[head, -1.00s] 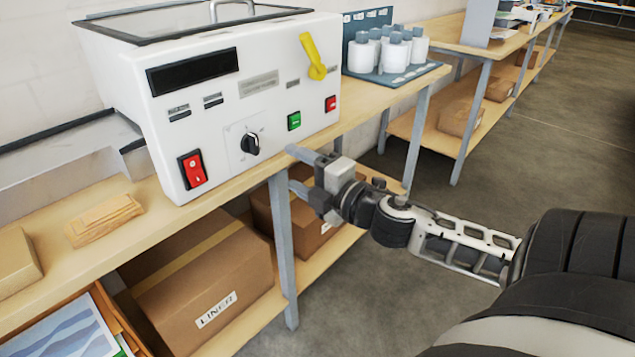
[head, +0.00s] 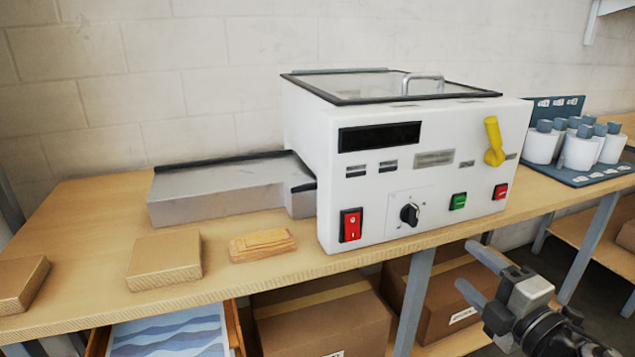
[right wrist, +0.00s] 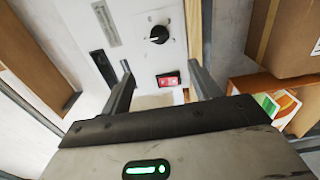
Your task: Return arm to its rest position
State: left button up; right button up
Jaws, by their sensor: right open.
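My right gripper (head: 474,271) is open and empty in the head view, in front of the bench's front edge and below the right part of the laminator. Its two grey fingers point toward the bench and touch nothing that I can see. The white laminator (head: 430,190) stands on the bench with a yellow lever (head: 494,142), a green button (head: 457,201) and a red button (head: 500,191). My left gripper is not in view.
The wooden bench (head: 90,215) holds a grey feed tray (head: 215,195), a wooden block (head: 262,244) and cardboard boxes (head: 165,262). Cartons (head: 320,315) and an open drawer (head: 240,335) are below. White bottles (head: 580,150) stand at the right. Floor space shows at the lower right.

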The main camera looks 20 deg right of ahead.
notch_tip(320, 180, down, 9)
jog(key=s+a+m+g+h, duration=0.2)
jog(key=m, duration=0.4)
jog(key=s+a+f+m+g+y, duration=0.1)
jog(key=s+a+f+m+g, duration=0.1)
jog(key=s+a+f+m, duration=0.2)
jog(key=s+a+f+m+g+y, duration=0.2)
jog(key=a+f+m, duration=0.4)
jog(key=a+f, duration=0.4)
jog(key=s+a+g, duration=0.1)
jog(key=s+a, duration=0.1)
jog(key=a, duration=0.3)
jog(key=shift+s+a+m+y, duration=0.15)
jog(key=shift+s+m+y, duration=0.1)
jog(key=shift+m+y, duration=0.05)
